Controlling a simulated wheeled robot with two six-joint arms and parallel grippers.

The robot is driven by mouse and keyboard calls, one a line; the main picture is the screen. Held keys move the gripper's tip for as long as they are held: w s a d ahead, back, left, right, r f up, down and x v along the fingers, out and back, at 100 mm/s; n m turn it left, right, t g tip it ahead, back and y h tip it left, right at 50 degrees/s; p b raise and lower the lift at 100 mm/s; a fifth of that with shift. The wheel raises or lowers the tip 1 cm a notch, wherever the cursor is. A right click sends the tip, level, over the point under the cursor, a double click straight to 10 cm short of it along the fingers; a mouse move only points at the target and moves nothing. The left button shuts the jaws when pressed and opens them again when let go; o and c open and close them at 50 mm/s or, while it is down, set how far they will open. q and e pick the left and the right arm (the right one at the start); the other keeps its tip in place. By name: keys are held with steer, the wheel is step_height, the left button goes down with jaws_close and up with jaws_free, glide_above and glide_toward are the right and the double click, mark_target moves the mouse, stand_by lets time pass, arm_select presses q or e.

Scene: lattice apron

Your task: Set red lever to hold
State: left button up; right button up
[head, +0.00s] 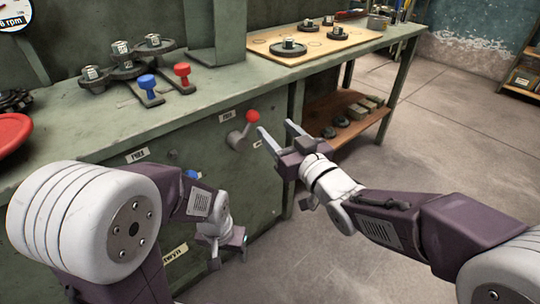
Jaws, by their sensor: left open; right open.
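The red lever has a red ball knob (253,116) on a short grey arm (238,136), mounted on the green cabinet front. Its knob points up and to the right. A small label (227,115) sits above the pivot, and another (257,144) lies to the right; I cannot read them surely. My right gripper (277,130) is open and empty, its fingers reaching toward the knob from the right, seemingly apart from it. My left gripper (229,258) is low before the cabinet, open, pointing down, away from the red lever.
A blue knob (190,174) shows partly behind my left arm. The bench top (215,85) holds blue (147,82) and red (182,70) pegs, discs with weights, and a red wheel (12,132).

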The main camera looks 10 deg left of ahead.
mark_target(256, 120)
arm_select(q)
steer(key=shift+f, duration=0.85)
arm_select(e)
steer(key=shift+s+a+f, duration=0.25)
steer(key=shift+a+f, duration=0.25)
steer(key=shift+f, duration=0.35)
steer(key=b+x, duration=0.3)
steer(key=x, duration=0.5)
steer(key=shift+a+f, duration=0.15)
steer(key=shift+w+a+b, duration=0.25)
steer(key=shift+w+b, duration=0.05)
steer(key=shift+w, duration=0.05)
arm_select(q)
step_height(256, 120, down, 3)
steer(key=shift+f, duration=0.2)
arm_select(e)
jaws_close()
